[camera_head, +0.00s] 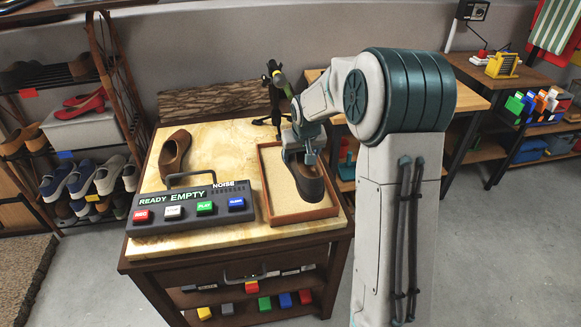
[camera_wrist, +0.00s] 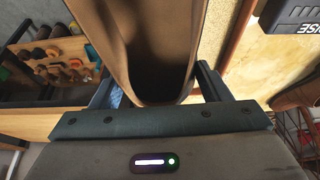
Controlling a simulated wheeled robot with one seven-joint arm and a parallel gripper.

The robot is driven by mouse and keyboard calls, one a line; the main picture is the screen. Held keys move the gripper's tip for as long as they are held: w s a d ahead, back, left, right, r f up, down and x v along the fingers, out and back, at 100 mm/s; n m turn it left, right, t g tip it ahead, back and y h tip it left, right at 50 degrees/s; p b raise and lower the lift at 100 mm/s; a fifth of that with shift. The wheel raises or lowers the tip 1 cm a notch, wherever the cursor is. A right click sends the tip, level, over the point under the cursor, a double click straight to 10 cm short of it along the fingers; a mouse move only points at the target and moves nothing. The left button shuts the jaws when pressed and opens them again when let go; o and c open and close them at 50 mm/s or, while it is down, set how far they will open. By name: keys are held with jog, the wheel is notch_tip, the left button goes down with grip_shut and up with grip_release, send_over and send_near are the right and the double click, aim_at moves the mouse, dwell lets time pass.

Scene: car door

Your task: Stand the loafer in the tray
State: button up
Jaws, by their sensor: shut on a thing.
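A dark loafer with a brown inside (camera_head: 309,187) is in my gripper (camera_head: 302,158), over the tray (camera_head: 300,217). The tray is shallow with a reddish-brown rim and a pale floor. The loafer's toe points towards the near side of the tray. I cannot tell whether its sole touches the floor. In the wrist view the loafer (camera_wrist: 150,50) is large between the two fingers of my gripper (camera_wrist: 155,95); its far end is cut off by the frame. A second brown shoe (camera_head: 175,151) lies on the table, left of the tray.
A grey button box (camera_head: 190,208) reading "READY EMPTY" stands beside the tray's left edge. A dark stand with a green top (camera_head: 274,90) is behind the tray. Shoe racks (camera_head: 75,150) stand left.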

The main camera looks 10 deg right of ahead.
jog(key=w+a+f, duration=0.2)
jog(key=w, duration=0.1)
jog(key=shift+w+a+f, duration=0.1)
jog(key=shift+a+f, duration=0.05)
jog(key=shift+f, duration=2.05)
jog(key=o, duration=1.2)
jog(key=shift+o, duration=0.2)
